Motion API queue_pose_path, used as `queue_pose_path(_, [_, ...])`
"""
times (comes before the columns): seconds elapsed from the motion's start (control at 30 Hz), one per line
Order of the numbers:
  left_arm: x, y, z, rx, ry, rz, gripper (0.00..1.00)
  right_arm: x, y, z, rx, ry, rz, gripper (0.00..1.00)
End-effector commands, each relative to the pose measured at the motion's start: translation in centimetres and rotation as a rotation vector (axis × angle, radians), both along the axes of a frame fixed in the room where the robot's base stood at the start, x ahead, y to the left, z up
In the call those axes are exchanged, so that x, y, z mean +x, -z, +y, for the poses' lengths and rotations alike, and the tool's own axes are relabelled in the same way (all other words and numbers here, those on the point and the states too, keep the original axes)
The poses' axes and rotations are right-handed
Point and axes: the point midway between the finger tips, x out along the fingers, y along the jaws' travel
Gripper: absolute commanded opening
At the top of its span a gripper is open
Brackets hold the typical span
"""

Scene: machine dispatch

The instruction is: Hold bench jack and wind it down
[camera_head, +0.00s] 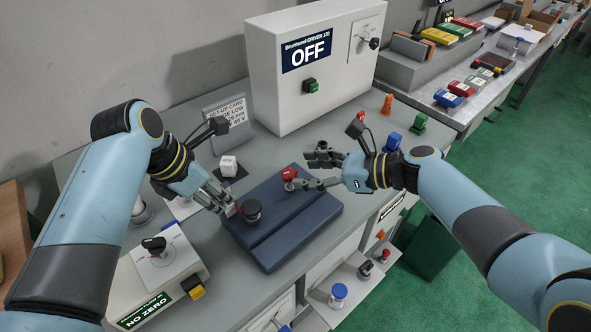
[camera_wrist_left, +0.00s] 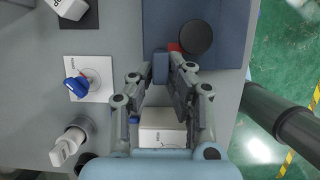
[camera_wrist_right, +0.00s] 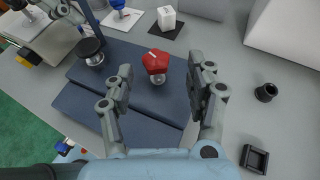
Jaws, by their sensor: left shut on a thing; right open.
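A dark blue slab-like device (camera_head: 275,247), which I take to be the bench jack, lies on the grey bench. It carries a black round knob (camera_head: 252,211) and a red knob (camera_head: 289,174) on a metal stem. My left gripper (camera_head: 226,206) is shut at the slab's left edge, beside the black knob. In the left wrist view its fingertips (camera_wrist_left: 168,66) close on a small dark piece with red next to it; most of it is hidden. My right gripper (camera_wrist_right: 160,76) is open, its fingers reaching toward both sides of the red knob (camera_wrist_right: 155,64), apart from it.
A white driver cabinet (camera_head: 320,75) reading OFF stands behind. A white cube (camera_head: 228,165) sits on a dark pad. A NO ZERO box (camera_head: 160,268) with a dial is at front left. Orange, blue and green small items stand at right.

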Motion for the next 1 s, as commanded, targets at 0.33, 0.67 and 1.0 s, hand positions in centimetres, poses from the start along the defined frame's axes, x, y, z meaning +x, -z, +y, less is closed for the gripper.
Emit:
queue_pose_path(0.33, [-0.1,0.1,0.0,0.002,0.001,0.001,0.0,1.5,1.3,2.9,-0.001,-0.002,-0.001,0.55])
queue_pose_path(0.67, [-0.1,0.1,0.1,0.002,0.001,0.001,0.0,1.5,1.4,3.1,-0.001,-0.002,-0.001,0.55])
queue_pose_path(1.0, [0.0,0.1,0.1,0.002,0.001,0.001,0.0,1.6,1.4,2.9,-0.003,-0.001,-0.003,0.11])
